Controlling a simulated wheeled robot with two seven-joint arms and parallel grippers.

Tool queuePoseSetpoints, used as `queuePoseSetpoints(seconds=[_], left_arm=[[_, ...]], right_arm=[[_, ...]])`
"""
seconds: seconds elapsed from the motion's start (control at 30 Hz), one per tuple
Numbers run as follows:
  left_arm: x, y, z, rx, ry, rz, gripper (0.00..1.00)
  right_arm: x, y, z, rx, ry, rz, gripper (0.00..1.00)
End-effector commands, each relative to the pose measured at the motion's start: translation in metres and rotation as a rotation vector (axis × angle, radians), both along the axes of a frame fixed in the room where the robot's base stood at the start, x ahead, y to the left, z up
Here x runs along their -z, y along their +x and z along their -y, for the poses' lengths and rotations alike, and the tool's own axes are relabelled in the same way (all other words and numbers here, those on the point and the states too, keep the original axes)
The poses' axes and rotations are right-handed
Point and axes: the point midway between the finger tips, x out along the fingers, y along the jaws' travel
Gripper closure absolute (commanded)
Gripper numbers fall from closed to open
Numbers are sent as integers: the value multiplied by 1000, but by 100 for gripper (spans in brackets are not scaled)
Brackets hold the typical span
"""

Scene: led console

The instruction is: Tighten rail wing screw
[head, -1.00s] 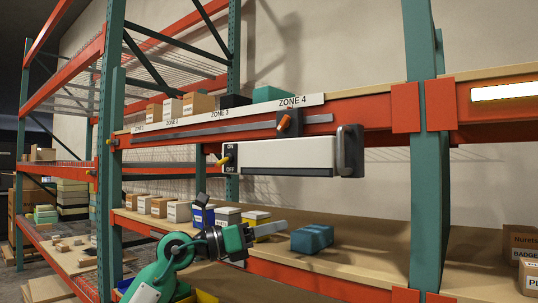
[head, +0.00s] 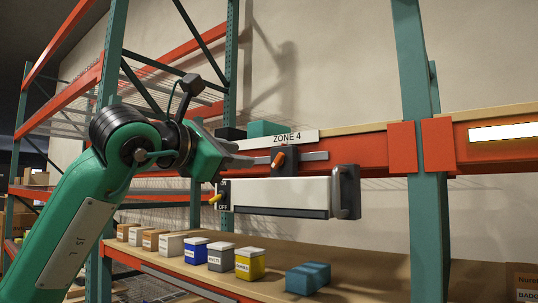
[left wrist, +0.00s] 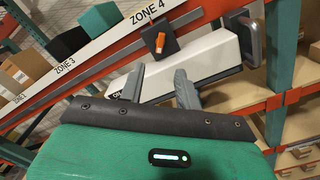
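The orange wing screw (head: 278,159) sits on a dark clamp block (head: 290,168) on the grey rail (head: 314,156), under the ZONE 4 label. In the left wrist view the wing screw (left wrist: 160,42) stands tilted slightly from upright. The white lamp unit (head: 285,193) hangs below the block. My left gripper (head: 248,161) is just left of the wing screw in the head view. In the left wrist view the left gripper (left wrist: 161,82) has its two fingers spread with nothing between them, and the screw shows beyond the tips. My right gripper is in neither view.
A yellow ON/OFF lever (head: 216,198) is at the lamp's left end, a handle (head: 347,192) at its right. An orange beam (head: 370,144) runs behind. Several bins and a teal object (head: 307,278) are on the shelf below. A green upright (head: 428,200) stands right.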

Motion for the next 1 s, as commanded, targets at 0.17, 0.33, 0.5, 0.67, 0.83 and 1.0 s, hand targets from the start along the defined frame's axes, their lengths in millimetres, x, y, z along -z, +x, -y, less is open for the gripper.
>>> queuePoseSetpoints(seconds=[0.17,0.33,0.5,0.67,0.83,1.0], left_arm=[[-5,33,24,2,0,-7,66],[-4,61,44,2,0,-5,66],[-2,80,57,1,-1,-5,66],[-1,87,63,2,-1,-3,66],[0,89,64,2,0,-2,66],[0,89,64,2,-1,-2,72]], right_arm=[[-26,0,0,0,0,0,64],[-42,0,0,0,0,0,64],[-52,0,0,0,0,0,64],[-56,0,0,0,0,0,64],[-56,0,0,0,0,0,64],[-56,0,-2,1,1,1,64]])
